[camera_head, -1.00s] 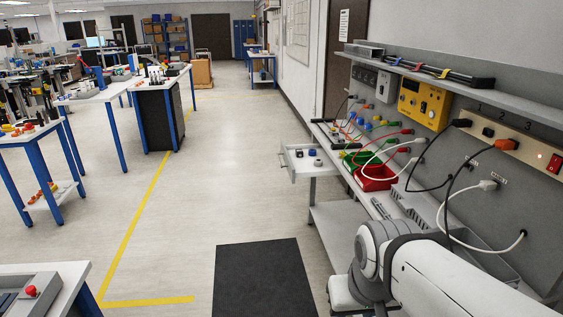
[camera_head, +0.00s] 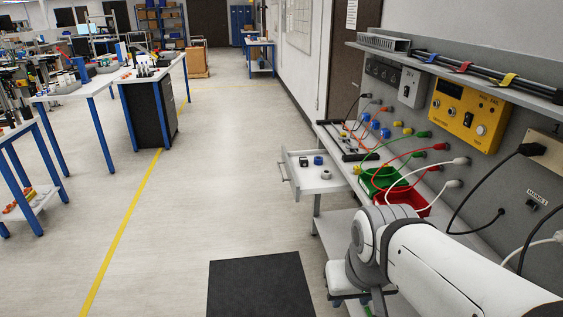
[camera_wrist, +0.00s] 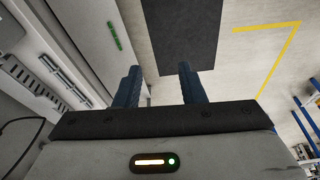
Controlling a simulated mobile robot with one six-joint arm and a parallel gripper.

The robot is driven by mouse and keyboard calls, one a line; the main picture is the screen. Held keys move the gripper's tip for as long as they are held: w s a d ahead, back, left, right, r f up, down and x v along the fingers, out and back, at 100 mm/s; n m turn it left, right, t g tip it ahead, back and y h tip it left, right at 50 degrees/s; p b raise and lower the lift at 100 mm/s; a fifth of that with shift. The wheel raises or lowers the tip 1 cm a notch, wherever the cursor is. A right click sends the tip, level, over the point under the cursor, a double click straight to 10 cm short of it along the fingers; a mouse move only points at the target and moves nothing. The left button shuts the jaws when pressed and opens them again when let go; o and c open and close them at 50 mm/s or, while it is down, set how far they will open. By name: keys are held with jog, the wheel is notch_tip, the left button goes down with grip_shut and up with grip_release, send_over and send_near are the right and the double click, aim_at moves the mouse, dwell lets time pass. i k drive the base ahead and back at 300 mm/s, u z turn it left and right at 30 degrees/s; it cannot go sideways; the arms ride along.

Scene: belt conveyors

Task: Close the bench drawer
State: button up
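The bench drawer (camera_head: 315,183) is pulled out from the left side of the bench along the right wall. Its handle (camera_head: 285,174) faces left toward the aisle. Small dark, blue and grey parts lie inside it. My gripper (camera_wrist: 162,74) shows in the wrist view with two blue fingers spread apart and nothing visible between them. Beyond the fingers are the dark mat and the floor. In the head view my arm is at the lower right, nearer than the drawer, and the gripper itself is hidden. The drawer is not recognisable in the wrist view.
A green bin (camera_head: 372,186) and a red bin (camera_head: 411,203) stand on the bench beside the drawer, under plugged cables and a yellow power unit (camera_head: 467,115). A dark mat (camera_head: 262,286) lies on the floor. The aisle left of the drawer is clear.

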aim_at(304, 181)
jog(key=u, duration=0.15)
jog(key=i, duration=2.55)
jog(key=z, duration=0.55)
